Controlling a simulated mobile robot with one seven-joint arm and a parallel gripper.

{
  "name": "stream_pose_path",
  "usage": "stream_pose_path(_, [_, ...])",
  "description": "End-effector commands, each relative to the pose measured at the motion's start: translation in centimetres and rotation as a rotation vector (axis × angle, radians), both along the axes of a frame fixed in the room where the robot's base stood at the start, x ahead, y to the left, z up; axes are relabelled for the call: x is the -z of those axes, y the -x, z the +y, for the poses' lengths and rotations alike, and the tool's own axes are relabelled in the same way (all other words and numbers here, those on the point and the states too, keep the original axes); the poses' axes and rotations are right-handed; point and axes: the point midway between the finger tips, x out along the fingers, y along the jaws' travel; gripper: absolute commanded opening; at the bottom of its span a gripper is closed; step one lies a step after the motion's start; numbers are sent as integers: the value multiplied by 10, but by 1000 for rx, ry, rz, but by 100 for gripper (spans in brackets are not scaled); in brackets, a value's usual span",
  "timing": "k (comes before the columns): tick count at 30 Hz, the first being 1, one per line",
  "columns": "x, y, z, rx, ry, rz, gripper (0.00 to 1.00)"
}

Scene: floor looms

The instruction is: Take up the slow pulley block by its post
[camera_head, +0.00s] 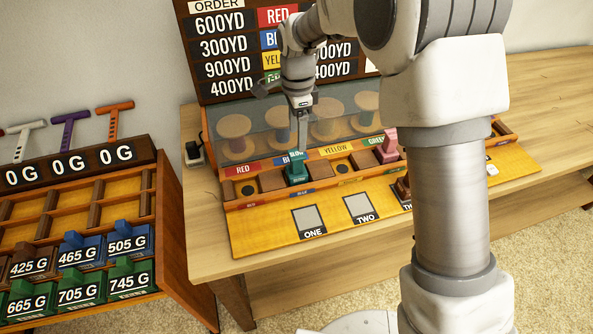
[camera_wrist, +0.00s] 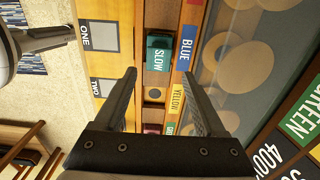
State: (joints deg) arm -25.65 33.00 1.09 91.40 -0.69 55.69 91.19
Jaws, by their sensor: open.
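The slow pulley block (camera_head: 297,170) is a teal block with an upright post, seated in the wooden rack in front of the glass panel, near the blue label. In the wrist view the teal block (camera_wrist: 158,57) reads SLOW and lies beyond and between my fingertips. My gripper (camera_head: 302,140) points down above the block, with its fingers close to the post. In the wrist view my gripper (camera_wrist: 158,73) is open with nothing held.
A pink block (camera_head: 387,147) stands farther right in the rack. Spools sit behind the glass panel (camera_head: 275,117), close behind my gripper. The order board (camera_head: 224,51) rises at the back. A rack of numbered weights (camera_head: 78,250) stands at left.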

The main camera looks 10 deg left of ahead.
Motion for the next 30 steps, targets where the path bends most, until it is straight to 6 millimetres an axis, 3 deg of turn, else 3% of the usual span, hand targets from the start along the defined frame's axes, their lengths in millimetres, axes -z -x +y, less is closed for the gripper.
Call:
stream_pose_path(4, [30, 0, -1, 1, 1, 2, 72])
stream_pose_path(13, [53, 1, 0, 0, 1, 0, 72])
stream_pose_path(21, [92, 4, 1, 0, 1, 0, 72])
stream_pose_path(30, [98, 3, 1, 0, -1, -2, 72])
